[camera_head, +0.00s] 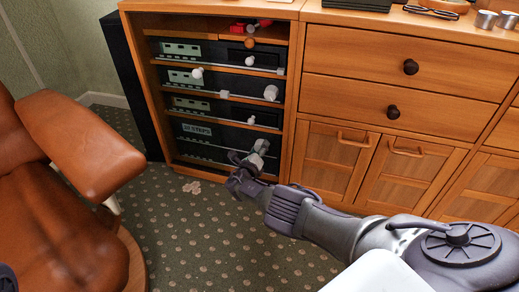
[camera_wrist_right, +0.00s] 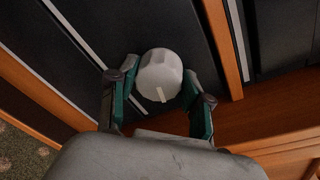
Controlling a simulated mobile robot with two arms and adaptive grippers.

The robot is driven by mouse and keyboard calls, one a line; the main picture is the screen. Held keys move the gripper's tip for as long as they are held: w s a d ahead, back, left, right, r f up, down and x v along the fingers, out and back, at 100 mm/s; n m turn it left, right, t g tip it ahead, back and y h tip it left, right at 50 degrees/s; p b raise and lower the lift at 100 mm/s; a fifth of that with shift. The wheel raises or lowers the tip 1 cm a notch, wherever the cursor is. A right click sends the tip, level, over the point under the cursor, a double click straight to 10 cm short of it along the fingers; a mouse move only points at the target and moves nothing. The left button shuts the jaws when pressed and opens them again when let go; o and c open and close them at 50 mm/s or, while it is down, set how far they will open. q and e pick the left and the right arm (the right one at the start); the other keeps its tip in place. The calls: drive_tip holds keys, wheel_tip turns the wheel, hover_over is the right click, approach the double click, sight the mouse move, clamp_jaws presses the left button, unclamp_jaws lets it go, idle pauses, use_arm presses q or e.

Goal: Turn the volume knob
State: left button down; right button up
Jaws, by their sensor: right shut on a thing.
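A white round knob (camera_head: 261,146) with a pale pointer line is on the front of the lowest black stereo unit (camera_head: 205,140) in the wooden cabinet. In the right wrist view the knob (camera_wrist_right: 160,70) sits between the two green-sided fingers of my right gripper (camera_wrist_right: 160,82), with its pointer toward the palm. In the head view my right gripper (camera_head: 252,160) reaches the unit from the lower right, shut on the knob and partly covering it. I cannot read a label that names this knob. My left gripper is out of view.
Other units above carry white knobs, including a large one (camera_head: 271,93). A brown leather armchair (camera_head: 80,140) stands at the left. Wooden drawers and doors (camera_head: 370,160) are right of the stereo shelves. A black speaker (camera_head: 130,85) stands left of the cabinet. Carpet (camera_head: 190,235) is clear in front.

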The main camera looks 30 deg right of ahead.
drive_tip(key=o, duration=0.9)
drive_tip(key=shift+f, duration=0.15)
drive_tip(key=shift+o, duration=1.3)
drive_tip(key=shift+s+a, duration=0.1)
drive_tip(key=shift+a, duration=0.05)
drive_tip(key=v, duration=1.1)
drive_tip(key=shift+s+a, duration=0.25)
drive_tip(key=shift+s, duration=0.05)
